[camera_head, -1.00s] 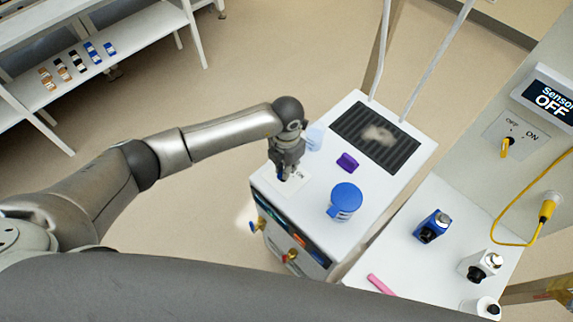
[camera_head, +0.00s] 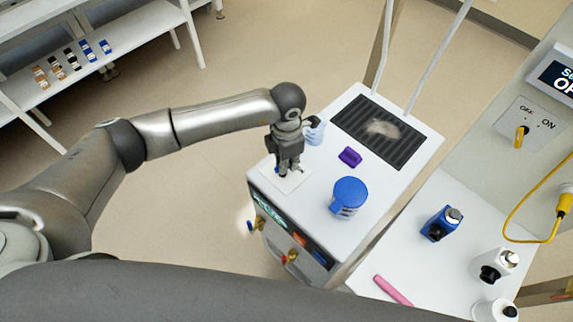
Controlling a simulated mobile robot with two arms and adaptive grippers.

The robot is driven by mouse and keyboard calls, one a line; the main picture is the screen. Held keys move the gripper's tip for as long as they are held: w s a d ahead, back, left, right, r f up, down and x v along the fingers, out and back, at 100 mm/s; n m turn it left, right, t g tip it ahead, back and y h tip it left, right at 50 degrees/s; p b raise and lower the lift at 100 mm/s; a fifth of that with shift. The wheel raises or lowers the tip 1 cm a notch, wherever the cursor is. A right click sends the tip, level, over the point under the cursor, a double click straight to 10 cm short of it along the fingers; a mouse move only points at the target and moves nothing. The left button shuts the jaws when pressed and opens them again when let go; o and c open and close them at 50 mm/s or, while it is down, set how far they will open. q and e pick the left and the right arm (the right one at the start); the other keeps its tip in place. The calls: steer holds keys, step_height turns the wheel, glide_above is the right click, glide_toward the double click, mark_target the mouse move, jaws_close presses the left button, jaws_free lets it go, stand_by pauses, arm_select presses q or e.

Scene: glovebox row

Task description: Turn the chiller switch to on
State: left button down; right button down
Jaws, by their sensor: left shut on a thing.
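The chiller (camera_head: 385,187) is a white box with a dark grille on top and coloured fittings on its front. A pale plate (camera_head: 296,184) lies on its top at the left front corner. My left gripper (camera_head: 288,173) points down onto this plate and is shut on a small part there, which looks to be the chiller switch. The fingers hide most of the switch, so its setting cannot be read. My right gripper is not in view.
A blue-capped container (camera_head: 348,198), a purple piece (camera_head: 350,156) and a light-blue item (camera_head: 316,130) are on the chiller top. Open floor lies left.

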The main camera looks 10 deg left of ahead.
arm_select(q)
steer(key=shift+m+b, duration=0.8)
steer(key=c, duration=1.5)
jaws_free()
steer(key=shift+r, duration=0.15)
step_height(320, 180, up, 12)
steer(key=shift+f, duration=0.1)
